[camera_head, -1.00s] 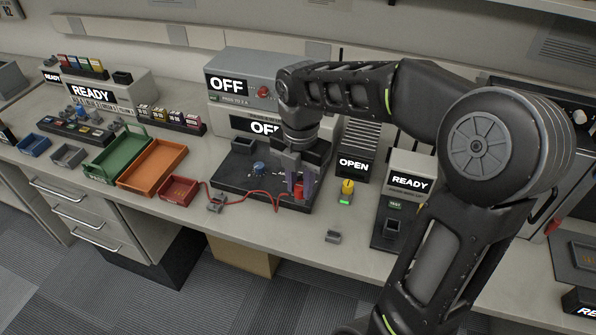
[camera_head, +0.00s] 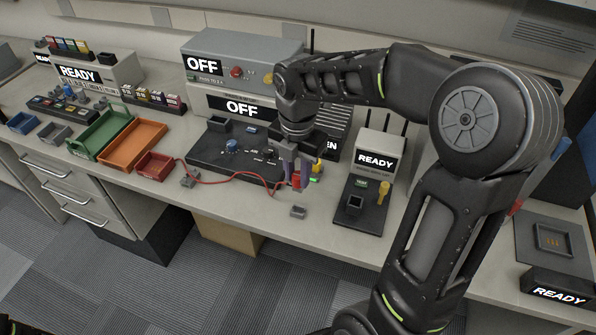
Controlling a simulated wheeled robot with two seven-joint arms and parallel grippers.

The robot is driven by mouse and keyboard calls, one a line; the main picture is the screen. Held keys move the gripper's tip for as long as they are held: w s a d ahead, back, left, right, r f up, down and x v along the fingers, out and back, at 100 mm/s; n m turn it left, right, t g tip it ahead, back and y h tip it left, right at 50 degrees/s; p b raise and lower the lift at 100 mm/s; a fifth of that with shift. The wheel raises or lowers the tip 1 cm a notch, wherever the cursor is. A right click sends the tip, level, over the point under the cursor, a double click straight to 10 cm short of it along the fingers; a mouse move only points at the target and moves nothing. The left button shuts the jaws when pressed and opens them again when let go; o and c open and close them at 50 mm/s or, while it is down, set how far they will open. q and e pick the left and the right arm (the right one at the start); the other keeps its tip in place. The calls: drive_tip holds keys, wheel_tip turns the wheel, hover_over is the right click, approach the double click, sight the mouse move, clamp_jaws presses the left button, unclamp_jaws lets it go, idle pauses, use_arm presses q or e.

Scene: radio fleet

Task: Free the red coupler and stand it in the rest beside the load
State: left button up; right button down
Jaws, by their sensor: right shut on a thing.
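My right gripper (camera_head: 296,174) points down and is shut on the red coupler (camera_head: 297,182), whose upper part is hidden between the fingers. The coupler is at the right edge of the black base plate (camera_head: 208,166). A red cable (camera_head: 232,175) runs from the coupler's side leftward across the plate's front. The finned load box (camera_head: 337,116), with a sign mostly hidden by my arm, stands behind the gripper. My left gripper is out of view.
A grey supply marked OFF (camera_head: 262,62) stands behind the plate. A yellow-knobbed thing (camera_head: 318,165) with a green light is close right of the gripper. A black READY stand (camera_head: 372,218) is further right. Red (camera_head: 152,172) and orange (camera_head: 150,131) trays are left.

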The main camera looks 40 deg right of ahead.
sight(298, 191)
drive_tip(key=shift+f+b, duration=1.75)
drive_tip(key=shift+f, duration=1)
drive_tip(key=shift+p, duration=0.4)
drive_tip(key=shift+f+b, duration=1.25)
drive_tip(key=shift+f, duration=0.7)
drive_tip(key=c, duration=1.1)
unclamp_jaws()
wheel_tip(298, 191, up, 8)
drive_tip(key=shift+f, duration=0.1)
